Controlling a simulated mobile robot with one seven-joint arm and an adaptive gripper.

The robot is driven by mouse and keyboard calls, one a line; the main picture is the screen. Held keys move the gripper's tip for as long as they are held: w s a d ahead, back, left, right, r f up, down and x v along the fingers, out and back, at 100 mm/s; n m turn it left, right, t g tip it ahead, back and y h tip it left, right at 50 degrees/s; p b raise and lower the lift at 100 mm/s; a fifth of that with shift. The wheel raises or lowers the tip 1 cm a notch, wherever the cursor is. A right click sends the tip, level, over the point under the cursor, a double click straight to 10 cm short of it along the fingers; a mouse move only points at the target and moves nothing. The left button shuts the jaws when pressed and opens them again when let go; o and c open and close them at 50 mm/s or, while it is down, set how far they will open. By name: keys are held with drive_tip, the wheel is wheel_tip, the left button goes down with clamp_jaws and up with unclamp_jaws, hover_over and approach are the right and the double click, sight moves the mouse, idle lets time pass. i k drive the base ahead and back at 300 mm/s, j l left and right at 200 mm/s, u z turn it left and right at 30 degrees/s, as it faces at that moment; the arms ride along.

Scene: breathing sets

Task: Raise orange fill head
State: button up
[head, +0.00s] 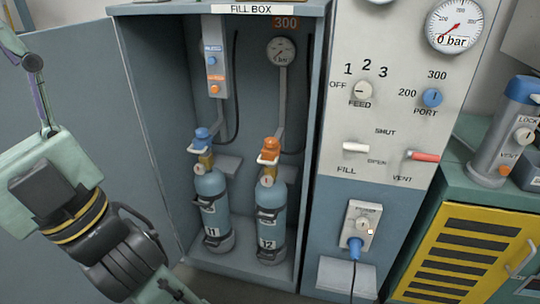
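The orange fill head (269,149) sits at the top of the blue cylinder marked 12 (270,205), on the right inside the open fill box (190,75). A pale bar crosses its front, and a grey pipe rises behind it toward a gauge marked 300 (281,50). The fill head appears to touch the cylinder's valve. My gripper (130,248) is at the lower left, in front of the box's open door and apart from the cylinders. Its fingers are not clear enough to tell whether they are open or shut.
A blue fill head (202,138) sits on the cylinder marked 11 (211,210), close left of cylinder 12. The control panel (400,110) with knobs and levers stands at right. A yellow-fronted cabinet (460,250) is at far right. The open door (85,90) fills the left side.

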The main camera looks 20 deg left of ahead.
sight(271, 156)
drive_tip(key=i+l+u, duration=0.1)
drive_tip(key=i+u, duration=0.25)
drive_tip(key=i+l+u, duration=0.15)
drive_tip(key=u, duration=0.2)
drive_tip(key=i+l, duration=0.05)
drive_tip(key=i, duration=0.05)
